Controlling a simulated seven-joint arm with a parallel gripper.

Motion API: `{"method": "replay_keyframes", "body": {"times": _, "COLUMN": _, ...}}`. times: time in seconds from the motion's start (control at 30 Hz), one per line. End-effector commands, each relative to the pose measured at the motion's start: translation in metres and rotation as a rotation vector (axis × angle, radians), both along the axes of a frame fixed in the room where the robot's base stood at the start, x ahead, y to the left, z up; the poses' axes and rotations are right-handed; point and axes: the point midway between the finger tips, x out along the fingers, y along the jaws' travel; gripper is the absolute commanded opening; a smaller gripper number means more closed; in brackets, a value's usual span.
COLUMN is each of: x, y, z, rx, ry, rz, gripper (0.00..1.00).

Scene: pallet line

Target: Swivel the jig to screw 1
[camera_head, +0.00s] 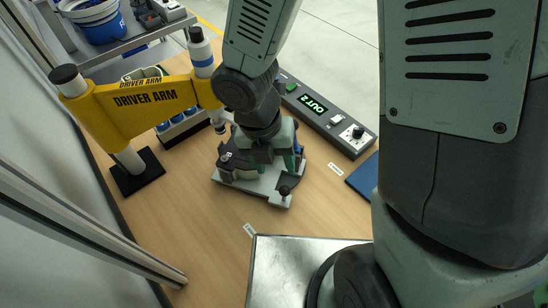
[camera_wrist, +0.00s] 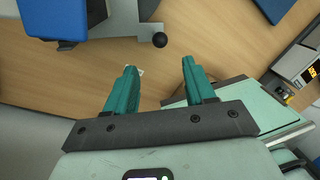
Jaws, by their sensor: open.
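The jig (camera_head: 250,183) is a pale grey plate with dark fittings on the wooden table, partly hidden under my arm. A black ball knob (camera_head: 284,190) stands at its near right corner. In the wrist view the jig's plate (camera_wrist: 115,22) is at the top, with the black knob (camera_wrist: 160,40) at its edge. My gripper (camera_wrist: 158,68) is open, its teal fingers apart and empty. The knob appears just beyond the gap between the fingertips; I see no contact. The yellow driver arm (camera_head: 150,98) spans behind and left of the jig. I cannot make out screw 1.
A control box with a green display reading "OUT 2" (camera_head: 316,105) lies behind right of the jig. A blue pad (camera_head: 363,178) is at the right. A metal-topped platform (camera_head: 290,262) is in front. A rack with blue items (camera_head: 180,128) stands behind.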

Motion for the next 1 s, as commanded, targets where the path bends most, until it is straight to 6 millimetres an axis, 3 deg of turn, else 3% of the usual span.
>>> {"method": "replay_keyframes", "body": {"times": 0.33, "x": 0.000, "y": 0.001, "z": 0.006, "rx": 0.000, "ry": 0.001, "rz": 0.001, "gripper": 0.54}}
{"method": "replay_keyframes", "body": {"times": 0.47, "x": 0.004, "y": -0.004, "z": 0.004, "rx": -0.009, "ry": 0.006, "rz": -0.029, "gripper": 0.37}}
{"method": "replay_keyframes", "body": {"times": 0.57, "x": 0.018, "y": -0.025, "z": -0.005, "rx": -0.049, "ry": 0.027, "rz": -0.149, "gripper": 0.22}}
{"method": "replay_keyframes", "body": {"times": 0.7, "x": 0.042, "y": -0.078, "z": -0.025, "rx": -0.145, "ry": 0.074, "rz": -0.420, "gripper": 0.01}}
{"method": "replay_keyframes", "body": {"times": 0.83, "x": 0.058, "y": -0.122, "z": -0.046, "rx": -0.194, "ry": 0.119, "rz": -0.684, "gripper": 0.00}}
{"method": "replay_keyframes", "body": {"times": 1.0, "x": 0.078, "y": -0.129, "z": -0.072, "rx": -0.098, "ry": 0.154, "rz": -0.935, "gripper": 0.00}}
